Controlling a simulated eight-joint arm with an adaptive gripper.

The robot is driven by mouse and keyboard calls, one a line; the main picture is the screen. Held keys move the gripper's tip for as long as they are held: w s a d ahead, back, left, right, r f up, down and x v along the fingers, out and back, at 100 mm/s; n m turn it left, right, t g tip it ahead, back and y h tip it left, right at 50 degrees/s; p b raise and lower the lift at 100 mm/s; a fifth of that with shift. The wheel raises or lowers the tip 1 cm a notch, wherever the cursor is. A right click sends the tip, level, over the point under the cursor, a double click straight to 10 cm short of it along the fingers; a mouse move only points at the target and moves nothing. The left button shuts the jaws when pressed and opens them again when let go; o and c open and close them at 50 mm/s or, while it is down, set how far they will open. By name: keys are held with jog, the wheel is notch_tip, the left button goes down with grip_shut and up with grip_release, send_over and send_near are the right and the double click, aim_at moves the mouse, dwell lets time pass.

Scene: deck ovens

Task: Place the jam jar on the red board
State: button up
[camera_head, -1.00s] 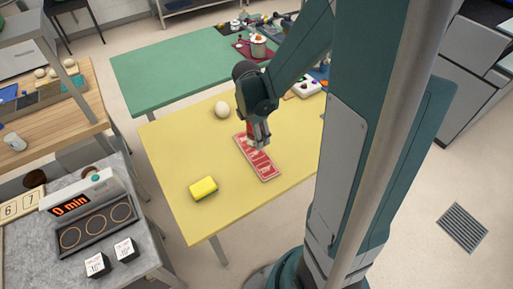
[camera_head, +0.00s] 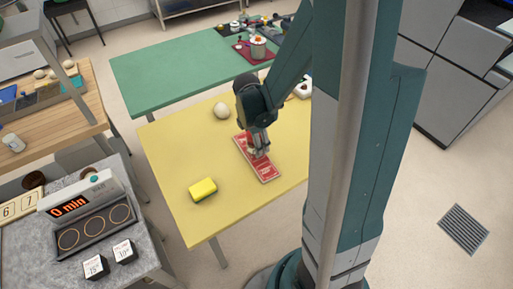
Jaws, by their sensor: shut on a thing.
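The red board (camera_head: 268,172) is a long red rectangle with pale markings, lying flat on the yellow table (camera_head: 170,150). My gripper (camera_head: 261,150) points down over the middle of the board and is shut on the jam jar (camera_head: 257,140). Only a small red part of the jar shows between and behind the fingers; the rest is hidden. I cannot tell whether the jar touches the board or hangs just above it.
A yellow sponge (camera_head: 203,189) lies left of the board. A pale round ball (camera_head: 221,110) sits behind it. A white item (camera_head: 302,90) is at the table's far right. The green table (camera_head: 170,75) stands behind. The yellow table's left part is clear.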

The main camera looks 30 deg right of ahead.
jog(key=shift+f, duration=1.3)
jog(key=shift+f+b, duration=0.2)
jog(key=shift+b, duration=0.15)
jog(key=o, duration=1.2)
jog(key=shift+c, duration=0.2)
jog(key=shift+r, duration=0.15)
jog(key=shift+a+r+p, duration=0.25)
jog(key=shift+r+p, duration=0.15)
jog(key=shift+r, duration=1.6)
jog(key=shift+a+r+p, duration=0.25)
jog(key=shift+r+p, duration=0.1)
jog(key=shift+r, duration=1.65)
jog(key=shift+a+r+p, duration=0.25)
jog(key=shift+r+p, duration=0.15)
jog(key=shift+r, duration=1.6)
jog(key=shift+r, duration=0.1)
